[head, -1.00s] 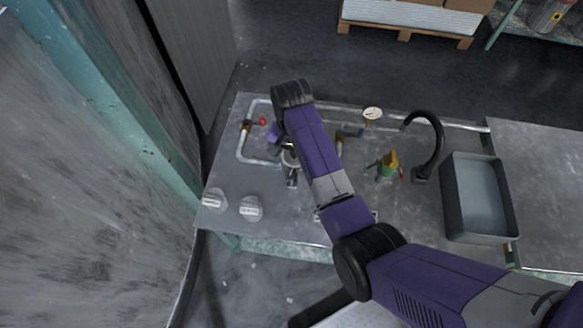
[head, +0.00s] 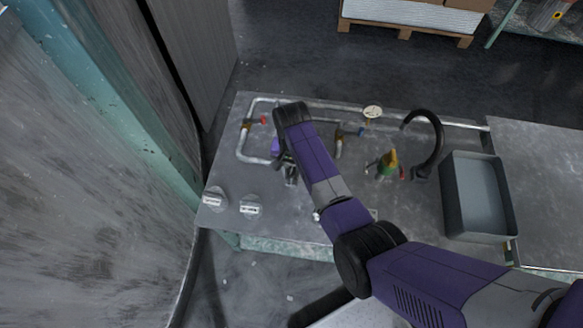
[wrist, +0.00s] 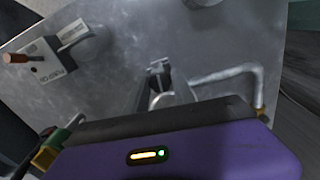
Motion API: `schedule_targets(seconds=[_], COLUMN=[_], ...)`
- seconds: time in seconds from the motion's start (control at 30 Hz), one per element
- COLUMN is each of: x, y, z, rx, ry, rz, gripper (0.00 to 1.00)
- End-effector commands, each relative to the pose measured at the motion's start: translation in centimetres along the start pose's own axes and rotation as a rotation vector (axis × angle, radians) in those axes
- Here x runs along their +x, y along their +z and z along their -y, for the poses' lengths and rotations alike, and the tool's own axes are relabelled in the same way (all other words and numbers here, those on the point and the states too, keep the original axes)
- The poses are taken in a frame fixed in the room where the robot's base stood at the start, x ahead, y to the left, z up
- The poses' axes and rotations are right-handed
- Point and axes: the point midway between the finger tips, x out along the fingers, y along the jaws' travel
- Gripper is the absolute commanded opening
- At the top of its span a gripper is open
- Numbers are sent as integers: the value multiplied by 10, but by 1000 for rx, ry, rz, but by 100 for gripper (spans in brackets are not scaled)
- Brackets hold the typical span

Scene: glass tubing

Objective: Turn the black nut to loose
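My gripper's purple hand (wrist: 175,150) fills the bottom of the wrist view. Slim grey finger-like parts (wrist: 163,92) reach from it towards a small grey fitting (wrist: 160,67) on the metal bench top. In the head view my gripper (head: 286,165) is low over the bench, beside a small upright fitting (head: 291,177), and mostly hidden by my purple arm. I cannot make out the black nut in either view; the hand and arm cover that spot. Whether the fingers are apart or closed on something is not clear.
Bent grey pipe (head: 240,140) with a red-handled valve (head: 255,121) lies left of my arm. A gauge (head: 373,112), a green-yellow fitting (head: 387,163), a black curved spout (head: 438,140) and a grey basin (head: 480,200) stand to the right.

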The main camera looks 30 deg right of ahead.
Motion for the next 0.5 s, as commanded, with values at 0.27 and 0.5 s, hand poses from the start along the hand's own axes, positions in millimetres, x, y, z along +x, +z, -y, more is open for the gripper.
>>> schedule_targets(seconds=[0.27,0.5], x=[-1,-2], y=[0,0], z=[0,-1], rx=[-10,-188], ry=[1,4], rz=[0,1], gripper=[0,0])
